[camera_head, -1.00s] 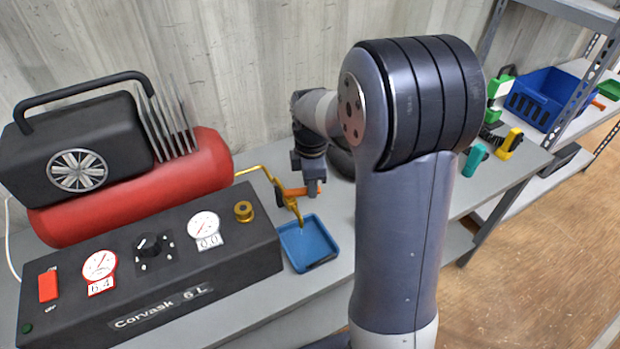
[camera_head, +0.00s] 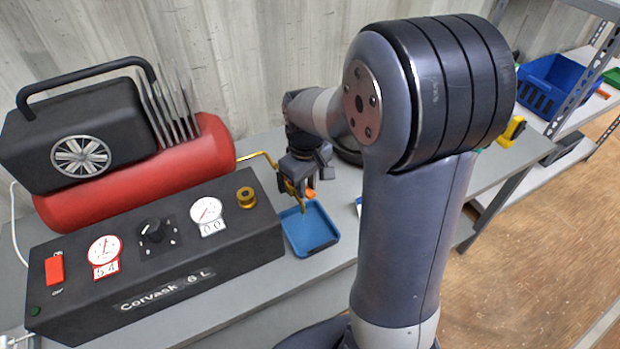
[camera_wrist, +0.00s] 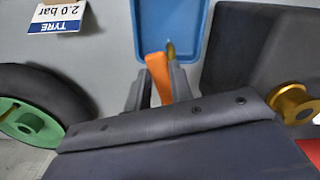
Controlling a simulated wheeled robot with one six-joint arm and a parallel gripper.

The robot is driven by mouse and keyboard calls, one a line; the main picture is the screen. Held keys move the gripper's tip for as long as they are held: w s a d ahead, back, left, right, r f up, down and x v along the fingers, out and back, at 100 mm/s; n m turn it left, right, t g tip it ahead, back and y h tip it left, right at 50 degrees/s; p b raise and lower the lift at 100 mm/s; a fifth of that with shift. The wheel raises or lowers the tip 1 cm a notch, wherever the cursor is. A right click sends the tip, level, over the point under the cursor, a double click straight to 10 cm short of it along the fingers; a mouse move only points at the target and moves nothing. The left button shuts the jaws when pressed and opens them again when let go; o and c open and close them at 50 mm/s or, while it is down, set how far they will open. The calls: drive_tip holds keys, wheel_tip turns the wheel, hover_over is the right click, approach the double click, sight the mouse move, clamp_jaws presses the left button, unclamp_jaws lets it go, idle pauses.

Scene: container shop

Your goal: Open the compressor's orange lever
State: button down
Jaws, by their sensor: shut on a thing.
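The compressor has a red tank (camera_head: 140,172), a black body and a black front panel with gauges. A brass pipe (camera_head: 258,156) runs from the tank's right end to a drain over a blue tray (camera_head: 311,232). The orange lever (camera_head: 311,194) on that drain is mostly hidden by my gripper (camera_head: 299,190). In the wrist view, the lever (camera_wrist: 157,76) lies between my gripper's two fingers (camera_wrist: 161,88), which are shut on it. The brass spout tip shows beside it, over the blue tray (camera_wrist: 196,18).
The left gauge (camera_head: 105,250) reads 5.4 and the right gauge (camera_head: 206,210) reads 0.0. A tyre (camera_wrist: 42,95) with a green hub and a "TYRE 2.0 bar" card (camera_wrist: 56,18) lie beside the gripper. A blue bin (camera_head: 550,85) stands on the right shelf.

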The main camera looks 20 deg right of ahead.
drive_tip(key=shift+s+a+m, duration=0.15)
drive_tip(key=shift+a+m, duration=0.25)
drive_tip(key=shift+m, duration=0.45)
drive_tip(key=shift+s+a+m, duration=0.1)
drive_tip(key=shift+a+m, duration=0.25)
drive_tip(key=shift+m, duration=0.5)
drive_tip(key=shift+r, duration=0.1)
drive_tip(key=c, duration=1.2)
unclamp_jaws()
drive_tip(key=shift+c, duration=0.2)
wheel_tip(320, 180, up, 11)
drive_tip(key=shift+f, duration=0.25)
wheel_tip(320, 180, down, 11)
drive_tip(key=shift+r, duration=0.1)
drive_tip(key=shift+d, duration=0.1)
